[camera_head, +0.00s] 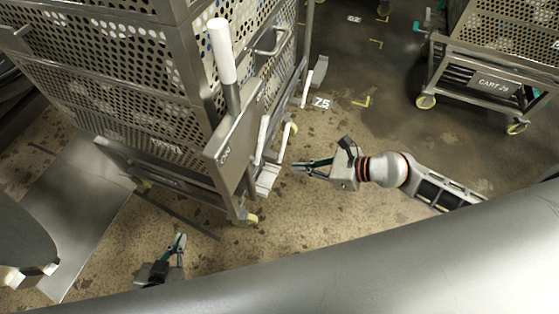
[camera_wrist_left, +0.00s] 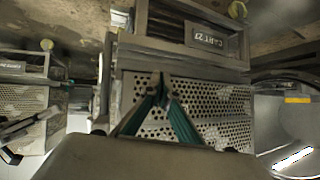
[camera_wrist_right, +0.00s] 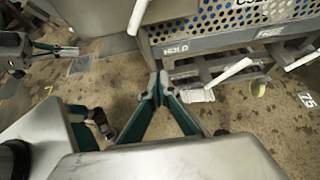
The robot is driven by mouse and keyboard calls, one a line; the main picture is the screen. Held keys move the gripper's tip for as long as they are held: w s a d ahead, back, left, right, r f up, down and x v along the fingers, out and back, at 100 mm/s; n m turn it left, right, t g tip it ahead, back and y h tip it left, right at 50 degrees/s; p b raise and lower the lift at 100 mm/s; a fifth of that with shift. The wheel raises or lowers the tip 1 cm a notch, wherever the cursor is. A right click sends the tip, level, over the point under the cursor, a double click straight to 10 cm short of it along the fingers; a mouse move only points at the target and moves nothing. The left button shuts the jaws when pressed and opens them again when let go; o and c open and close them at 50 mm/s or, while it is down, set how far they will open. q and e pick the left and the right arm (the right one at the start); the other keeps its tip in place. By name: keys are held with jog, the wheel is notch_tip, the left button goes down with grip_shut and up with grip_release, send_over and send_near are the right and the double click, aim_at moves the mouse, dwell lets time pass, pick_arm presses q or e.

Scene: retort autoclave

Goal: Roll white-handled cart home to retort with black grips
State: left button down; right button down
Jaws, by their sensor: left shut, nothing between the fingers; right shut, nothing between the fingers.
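A tall steel cart with perforated sides and a white upright handle (camera_head: 222,52) stands at upper left in the head view. More white bars sit low on its near side, and yellow-wheeled casters show beneath. My right gripper (camera_head: 297,165) is shut and empty, just right of the cart's low white bars, apart from them. My left gripper (camera_head: 178,242) is shut and empty, low in front of the cart. The left wrist view shows perforated panels and a plate reading CART 27 (camera_wrist_left: 207,39). The right wrist view shows a HOLD label (camera_wrist_right: 176,49) on the cart. No black grips are clearly seen.
Another cart (camera_head: 493,82), with a CART plate, stands at upper right. A floor mark reading 75 (camera_head: 321,102) lies between the carts. A pale metal plate (camera_head: 75,215) lies on the floor at left. Brown speckled floor is open between the carts.

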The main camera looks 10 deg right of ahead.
jog(key=r+b+x, duration=0.1)
jog(key=x, duration=1.1)
jog(key=shift+w+a+r, duration=0.15)
jog(key=shift+w+a, duration=0.25)
jog(key=shift+a, duration=0.3)
